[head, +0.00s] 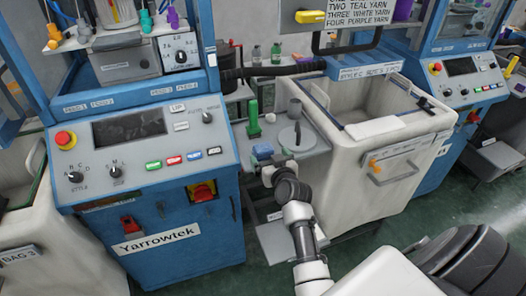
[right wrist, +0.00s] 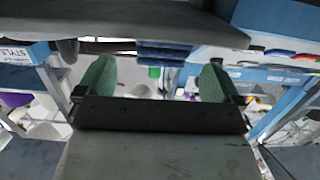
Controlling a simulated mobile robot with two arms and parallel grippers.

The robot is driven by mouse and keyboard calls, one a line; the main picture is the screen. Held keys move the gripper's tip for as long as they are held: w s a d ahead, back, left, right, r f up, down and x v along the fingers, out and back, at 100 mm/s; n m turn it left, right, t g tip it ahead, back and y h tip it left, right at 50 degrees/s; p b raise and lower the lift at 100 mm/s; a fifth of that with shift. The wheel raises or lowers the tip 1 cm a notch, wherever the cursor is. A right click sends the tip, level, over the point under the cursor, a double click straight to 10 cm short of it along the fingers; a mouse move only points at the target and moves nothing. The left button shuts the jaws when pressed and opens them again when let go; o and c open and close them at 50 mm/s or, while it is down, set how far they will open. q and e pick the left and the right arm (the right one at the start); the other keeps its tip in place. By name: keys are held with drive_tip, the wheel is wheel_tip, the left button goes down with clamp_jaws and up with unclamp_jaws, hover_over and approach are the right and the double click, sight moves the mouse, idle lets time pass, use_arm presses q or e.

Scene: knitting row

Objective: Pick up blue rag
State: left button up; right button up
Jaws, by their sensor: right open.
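The blue rag (head: 263,151) lies folded on a small grey shelf (head: 312,140) between the blue machine and the white bin. My right gripper (head: 270,172) is at the near edge of this shelf, just in front of the rag. In the right wrist view its two green fingers (right wrist: 155,82) are spread apart with nothing between them. The rag's blue layered edge (right wrist: 162,52) shows beyond the fingertips, roughly centred between them. The gripper and rag appear apart. My left gripper is not in view.
On the shelf, a green tool (head: 254,120) stands behind the rag, and a grey round piece with a rod (head: 290,137) sits to its right. The blue Yarrowtek machine (head: 150,170) is close on the left. The white bin (head: 375,150) stands on the right.

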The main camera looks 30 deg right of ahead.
sight(266, 153)
drive_tip(key=shift+w+d, duration=0.1)
drive_tip(key=shift+w, duration=0.55)
drive_tip(key=x, duration=0.4)
drive_tip(key=shift+p, duration=0.4)
drive_tip(key=c, duration=1)
